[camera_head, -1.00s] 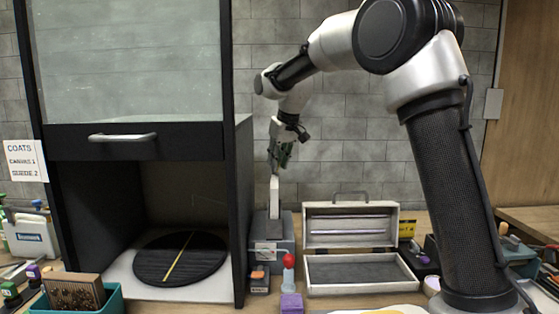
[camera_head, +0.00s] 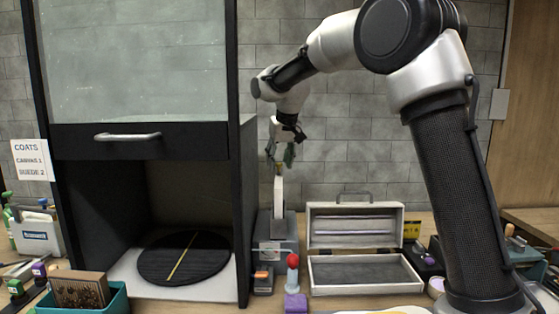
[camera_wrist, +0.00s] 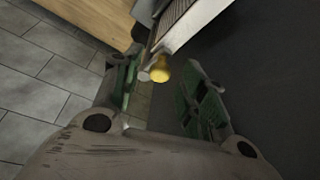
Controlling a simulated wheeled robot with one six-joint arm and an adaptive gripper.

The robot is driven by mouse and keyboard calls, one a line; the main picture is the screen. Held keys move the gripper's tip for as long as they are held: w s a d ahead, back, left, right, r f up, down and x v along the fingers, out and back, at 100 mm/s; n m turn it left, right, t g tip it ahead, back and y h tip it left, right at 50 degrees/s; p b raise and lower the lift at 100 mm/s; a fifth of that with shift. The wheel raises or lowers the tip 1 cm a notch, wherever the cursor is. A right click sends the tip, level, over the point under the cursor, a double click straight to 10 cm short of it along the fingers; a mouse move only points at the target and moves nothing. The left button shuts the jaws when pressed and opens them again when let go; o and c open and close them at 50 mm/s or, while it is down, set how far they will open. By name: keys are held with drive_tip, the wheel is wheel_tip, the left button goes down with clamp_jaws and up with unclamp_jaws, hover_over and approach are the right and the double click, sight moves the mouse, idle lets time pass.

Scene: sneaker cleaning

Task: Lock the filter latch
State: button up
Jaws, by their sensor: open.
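My gripper (camera_head: 281,157) hangs above a pale upright bar (camera_head: 279,195) on a grey box beside the booth. It is open, its fingers spread, with green pads in the wrist view (camera_wrist: 163,88). A yellow rounded knob (camera_wrist: 161,70) shows between and just beyond the fingertips, apart from the pads as far as I can tell. A small pale round end (camera_wrist: 144,76) is beside it. A small yellow spot shows at the bar's top in the head view (camera_head: 279,169). I cannot tell for sure which part is the filter latch, or whether it is locked.
The dark booth (camera_head: 243,200) stands close left, with a round black turntable (camera_head: 185,258) inside. An open grey case (camera_head: 353,225) is right of the grey box (camera_head: 270,231). A red-topped bottle (camera_head: 292,272) and purple block (camera_head: 296,303) stand in front.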

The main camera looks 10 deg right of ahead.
drive_tip(key=v, duration=1.2)
drive_tip(key=shift+w, duration=0.1)
drive_tip(key=s+f+n+g, duration=0.1)
drive_tip(key=s+f, duration=0.2)
drive_tip(key=f, duration=0.3)
drive_tip(key=s+d+f+m, duration=0.1)
drive_tip(key=s+d+f, duration=0.2)
drive_tip(key=s+d, duration=0.3)
drive_tip(key=s+d+f+m, duration=0.1)
drive_tip(key=s+d+f, duration=0.2)
drive_tip(key=s+d, duration=0.4)
drive_tip(key=s+d+f+m, duration=0.1)
drive_tip(key=s+d+f, duration=0.3)
drive_tip(key=s, duration=1.7)
drive_tip(key=shift+d+t+h, duration=0.4)
drive_tip(key=shift+d, duration=0.85)
drive_tip(key=shift+s+f, duration=0.1)
